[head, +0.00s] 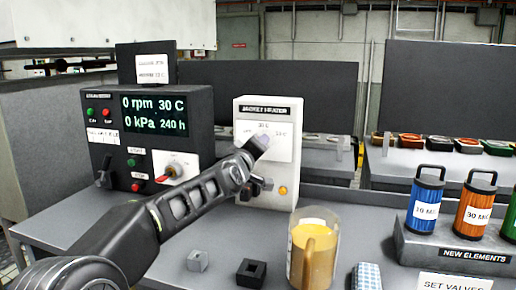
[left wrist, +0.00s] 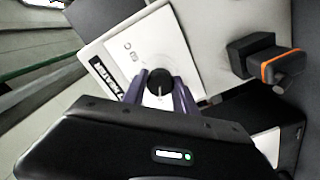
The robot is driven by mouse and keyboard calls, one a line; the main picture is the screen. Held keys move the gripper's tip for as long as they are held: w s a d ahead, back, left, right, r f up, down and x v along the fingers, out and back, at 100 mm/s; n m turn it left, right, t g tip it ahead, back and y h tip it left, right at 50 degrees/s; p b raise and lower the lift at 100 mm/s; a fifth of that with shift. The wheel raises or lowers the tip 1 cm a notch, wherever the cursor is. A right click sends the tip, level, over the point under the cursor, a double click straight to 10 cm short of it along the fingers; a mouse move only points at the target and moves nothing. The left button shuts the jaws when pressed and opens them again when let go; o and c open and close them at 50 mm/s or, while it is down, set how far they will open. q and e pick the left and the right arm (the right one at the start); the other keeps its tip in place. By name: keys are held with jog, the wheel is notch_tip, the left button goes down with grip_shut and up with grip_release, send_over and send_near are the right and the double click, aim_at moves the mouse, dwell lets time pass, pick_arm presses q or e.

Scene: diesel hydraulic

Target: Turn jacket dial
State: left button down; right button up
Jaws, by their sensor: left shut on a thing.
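The white jacket heater box (head: 277,108) stands on the grey bench, with a label strip and a dial plate on its front. In the head view my left gripper (head: 256,146) reaches the dial plate and hides the dial. In the left wrist view the black round dial (left wrist: 160,82) with a pale pointer line sits between the two fingers of my left gripper (left wrist: 160,90), which is shut on it. The box face also shows there (left wrist: 188,62). My right gripper is not in view.
A dark control panel (head: 150,125) with a lit readout stands left of the heater. Blue (head: 424,203) and orange (head: 473,206) canisters stand at the right.

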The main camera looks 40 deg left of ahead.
pick_arm(q)
jog(key=c, duration=1)
grip_release()
jog(key=shift+o, duration=0.2)
jog(key=shift+s, duration=0.1)
jog(key=v, duration=0.7)
jog(key=shift+s+d+b, duration=0.15)
jog(key=shift+s+b, duration=0.15)
jog(key=shift+b, duration=0.05)
jog(key=shift+f, duration=0.1)
